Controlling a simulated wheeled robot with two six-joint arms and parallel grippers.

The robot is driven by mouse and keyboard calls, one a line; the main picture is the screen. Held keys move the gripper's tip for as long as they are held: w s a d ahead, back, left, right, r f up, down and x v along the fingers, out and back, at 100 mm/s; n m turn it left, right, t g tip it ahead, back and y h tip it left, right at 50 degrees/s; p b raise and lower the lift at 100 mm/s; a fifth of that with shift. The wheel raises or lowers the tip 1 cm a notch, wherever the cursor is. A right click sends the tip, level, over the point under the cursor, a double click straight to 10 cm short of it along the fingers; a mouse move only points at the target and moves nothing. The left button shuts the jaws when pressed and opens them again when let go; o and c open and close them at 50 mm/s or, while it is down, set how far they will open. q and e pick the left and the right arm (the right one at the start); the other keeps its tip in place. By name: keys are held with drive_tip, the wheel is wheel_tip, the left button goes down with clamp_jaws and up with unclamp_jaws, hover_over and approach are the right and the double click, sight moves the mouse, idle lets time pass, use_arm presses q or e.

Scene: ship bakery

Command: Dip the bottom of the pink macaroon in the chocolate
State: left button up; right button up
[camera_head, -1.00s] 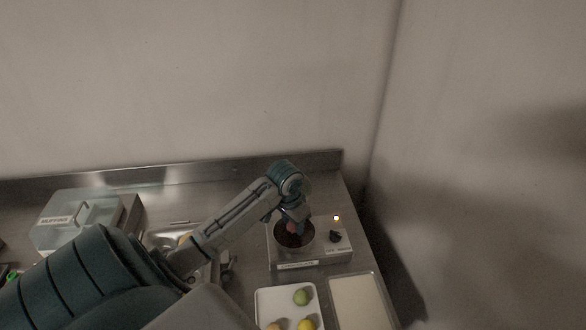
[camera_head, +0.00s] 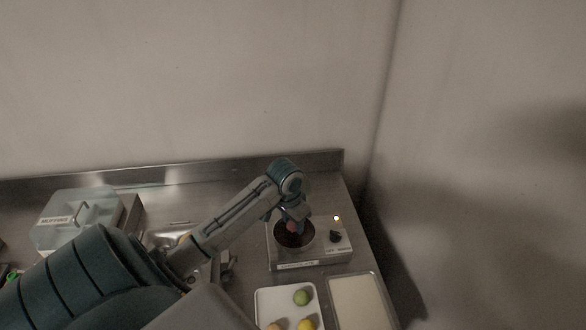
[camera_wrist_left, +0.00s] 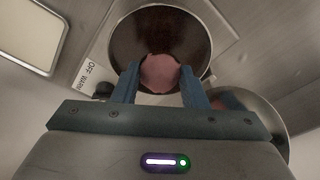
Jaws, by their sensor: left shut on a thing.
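The pink macaroon (camera_wrist_left: 159,73) is between the fingers of my left gripper (camera_wrist_left: 160,78), which is shut on it. In the left wrist view, the round pot of dark chocolate (camera_wrist_left: 143,32) lies behind and below the macaroon. In the head view, my left gripper (camera_head: 293,224) points down over the chocolate pot (camera_head: 289,241), with the pink of the macaroon just visible at its tip. The macaroon's underside is hidden, so I cannot tell whether it touches the chocolate. My right gripper is not in view.
The pot sits in a warmer (camera_head: 338,251) with a dark knob and lit lamp. In front are a white tray (camera_head: 262,297) with green and yellow macaroons and a pale-lined tray (camera_head: 358,296). A lidded box (camera_head: 62,225) stands left. Walls close off the back and right.

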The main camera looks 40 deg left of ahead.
use_arm(q)
drive_tip(key=shift+r, duration=2.95)
